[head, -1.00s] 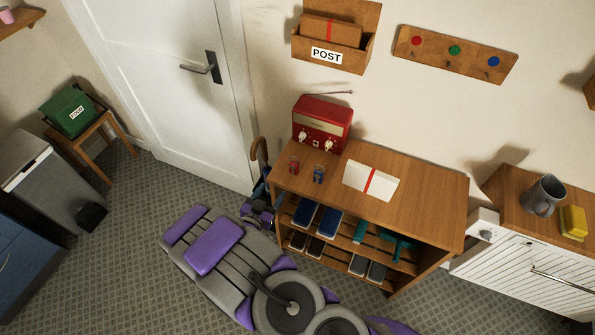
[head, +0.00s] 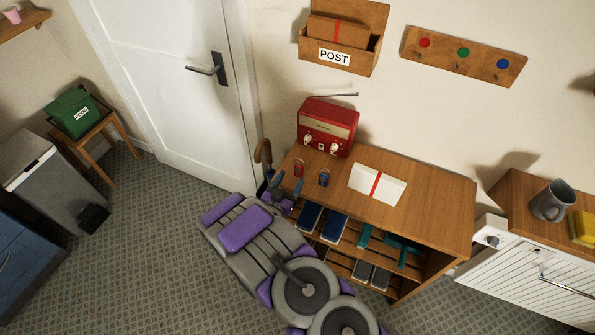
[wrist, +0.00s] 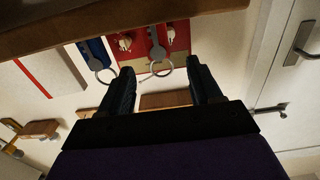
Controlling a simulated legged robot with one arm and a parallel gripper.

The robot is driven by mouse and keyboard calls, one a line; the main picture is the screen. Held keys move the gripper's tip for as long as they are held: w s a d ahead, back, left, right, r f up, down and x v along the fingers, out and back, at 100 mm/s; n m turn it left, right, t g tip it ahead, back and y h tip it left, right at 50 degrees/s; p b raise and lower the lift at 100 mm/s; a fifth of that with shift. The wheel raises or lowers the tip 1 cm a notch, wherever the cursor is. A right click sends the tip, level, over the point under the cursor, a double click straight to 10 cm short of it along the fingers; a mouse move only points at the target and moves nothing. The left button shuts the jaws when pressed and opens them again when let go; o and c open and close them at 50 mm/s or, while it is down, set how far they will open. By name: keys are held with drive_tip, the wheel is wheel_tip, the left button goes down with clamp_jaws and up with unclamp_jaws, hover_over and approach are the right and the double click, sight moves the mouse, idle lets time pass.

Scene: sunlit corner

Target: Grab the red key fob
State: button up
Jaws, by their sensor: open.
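The red key fob (head: 298,168) lies on the left end of the wooden bench top, in front of the red radio. A blue key fob (head: 323,178) lies just right of it. My gripper (head: 286,183) is at the bench's left front edge, close to the red fob but apart from it. In the wrist view my open, empty gripper (wrist: 160,67) has a key ring showing between its fingertips. There the red fob (wrist: 178,38) is partly lost against the red radio, and the blue fob (wrist: 95,50) is beside it.
The red radio (head: 327,127) stands behind the fobs. A white packet with a red band (head: 364,190) lies to their right. An umbrella handle (head: 263,152) rises at the bench's left end. Shoes fill the shelves below. The bench top's right part is clear.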

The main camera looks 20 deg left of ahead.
sight(298, 168)
drive_tip(key=shift+w+d, duration=0.15)
drive_tip(key=shift+w, duration=0.5)
drive_tip(key=shift+w+d, duration=0.15)
drive_tip(key=shift+w, duration=0.5)
drive_tip(key=w+b, duration=0.1)
drive_tip(key=w, duration=0.3)
drive_tip(key=shift+w+b, duration=0.2)
drive_tip(key=shift+b, duration=0.1)
drive_tip(key=c, duration=0.9)
drive_tip(key=shift+r, duration=0.15)
